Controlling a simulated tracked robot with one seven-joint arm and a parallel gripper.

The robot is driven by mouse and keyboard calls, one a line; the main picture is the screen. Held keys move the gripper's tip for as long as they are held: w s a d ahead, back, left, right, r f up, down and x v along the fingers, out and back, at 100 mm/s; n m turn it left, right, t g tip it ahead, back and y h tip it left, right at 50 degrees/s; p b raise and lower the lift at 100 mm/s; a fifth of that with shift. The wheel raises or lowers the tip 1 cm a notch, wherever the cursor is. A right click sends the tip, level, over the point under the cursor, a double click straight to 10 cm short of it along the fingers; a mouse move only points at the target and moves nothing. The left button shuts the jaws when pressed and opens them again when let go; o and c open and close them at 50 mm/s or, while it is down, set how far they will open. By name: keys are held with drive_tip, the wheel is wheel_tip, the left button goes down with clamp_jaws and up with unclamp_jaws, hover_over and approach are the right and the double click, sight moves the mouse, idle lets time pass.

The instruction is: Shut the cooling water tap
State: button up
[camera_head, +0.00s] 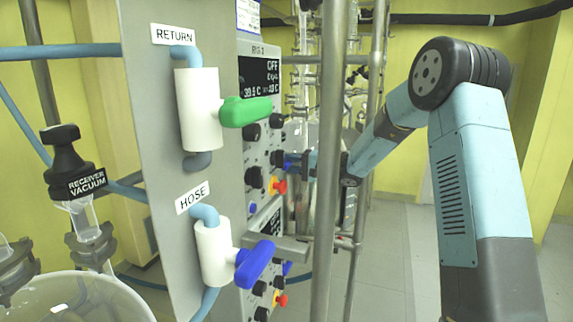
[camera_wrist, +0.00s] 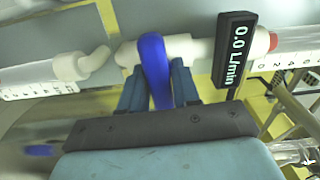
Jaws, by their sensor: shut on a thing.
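In the wrist view a blue tap lever (camera_wrist: 153,58) sits on a white valve body (camera_wrist: 190,48). The lever lies across the line of the white pipe. My gripper (camera_wrist: 157,84) is shut on the lever, with one finger on each side of it. A black display (camera_wrist: 234,50) beside the valve reads 0.0 L/min. In the head view my gripper (camera_head: 302,162) reaches behind the steel posts at the control panel, and the lever it holds is mostly hidden there.
Nearer on the panel are a green-handled RETURN valve (camera_head: 245,111) and a blue-handled HOSE valve (camera_head: 255,264). Steel posts (camera_head: 331,150) stand close before my gripper. A glass vessel (camera_head: 75,298) is at lower left. Floor at right (camera_head: 385,270) is clear.

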drive_tip(key=shift+w+d+f+m, duration=0.15)
drive_tip(key=shift+d+f+m, duration=0.1)
drive_tip(key=shift+m, duration=0.15)
drive_tip(key=o, duration=0.7)
drive_tip(key=shift+o, duration=1)
drive_tip(key=shift+a+r, duration=0.1)
drive_tip(key=v, duration=1.3)
drive_tip(key=shift+d, duration=0.4)
drive_tip(key=shift+s, duration=0.2)
